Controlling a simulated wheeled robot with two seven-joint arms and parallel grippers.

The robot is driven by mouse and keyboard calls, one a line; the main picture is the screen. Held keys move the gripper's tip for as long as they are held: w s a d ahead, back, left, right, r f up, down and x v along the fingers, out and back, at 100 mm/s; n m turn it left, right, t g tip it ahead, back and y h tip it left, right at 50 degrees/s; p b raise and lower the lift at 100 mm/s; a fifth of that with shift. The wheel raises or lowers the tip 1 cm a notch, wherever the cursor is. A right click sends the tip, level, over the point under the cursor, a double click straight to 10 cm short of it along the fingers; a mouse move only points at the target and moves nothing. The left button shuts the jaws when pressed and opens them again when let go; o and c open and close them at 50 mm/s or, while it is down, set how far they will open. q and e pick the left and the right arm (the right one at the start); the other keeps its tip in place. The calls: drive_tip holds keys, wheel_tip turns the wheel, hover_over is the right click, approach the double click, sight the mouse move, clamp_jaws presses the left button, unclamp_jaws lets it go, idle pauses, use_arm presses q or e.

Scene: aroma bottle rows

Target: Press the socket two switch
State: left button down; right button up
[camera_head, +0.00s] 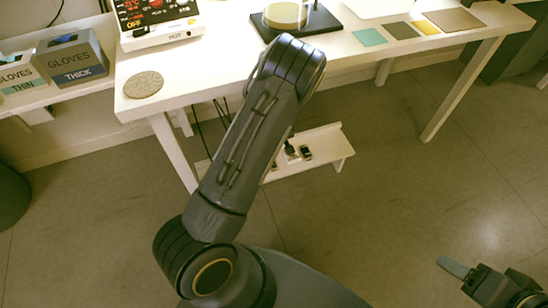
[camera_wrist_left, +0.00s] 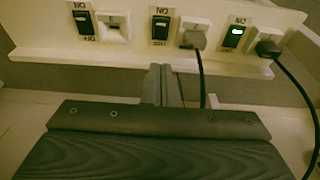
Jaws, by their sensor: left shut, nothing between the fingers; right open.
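In the left wrist view a pale socket panel (camera_wrist_left: 140,50) carries three dark switches, each beside a socket. In the head view my left gripper is hidden behind the arm. My right gripper (camera_head: 480,276) is open and empty at the bottom right, over the floor.
Black plugs sit in the middle socket (camera_wrist_left: 193,38) and right socket (camera_wrist_left: 268,47), with cables hanging; the left socket (camera_wrist_left: 115,28) is empty. The white table (camera_head: 230,75) stands above a low white board (camera_head: 325,145). A cork disc (camera_head: 143,85) and glove boxes (camera_head: 75,58) are at the left.

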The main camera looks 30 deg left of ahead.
use_arm(q)
drive_tip(key=b, duration=0.5)
hover_over(273, 169)
drive_tip(key=x, duration=0.4)
drive_tip(key=d+x, duration=0.1)
drive_tip(key=x, duration=0.3)
drive_tip(key=s+x, duration=0.1)
drive_tip(key=x, duration=0.3)
drive_tip(key=shift+d+f, duration=0.2)
drive_tip(key=shift+f, duration=0.1)
drive_tip(key=shift+s+d+f+b, duration=0.15)
drive_tip(key=shift+f+b, duration=0.25)
drive_tip(key=shift+f, duration=0.3)
drive_tip(key=shift+s+d+f+b, duration=0.1)
drive_tip(key=shift+f+b, duration=0.1)
drive_tip(key=shift+f, duration=0.15)
drive_tip(key=shift+s+d+f+b, duration=0.15)
drive_tip(key=shift+f+b, duration=0.05)
drive_tip(key=shift+f, duration=0.15)
drive_tip(key=shift+r, duration=0.15)
drive_tip(key=shift+w+a, duration=0.1)
drive_tip(key=shift+a, duration=0.05)
drive_tip(key=shift+w+a+r, duration=0.3)
drive_tip(key=shift+w+a, duration=0.15)
drive_tip(key=shift+a, duration=0.05)
drive_tip(key=shift+r, duration=0.1)
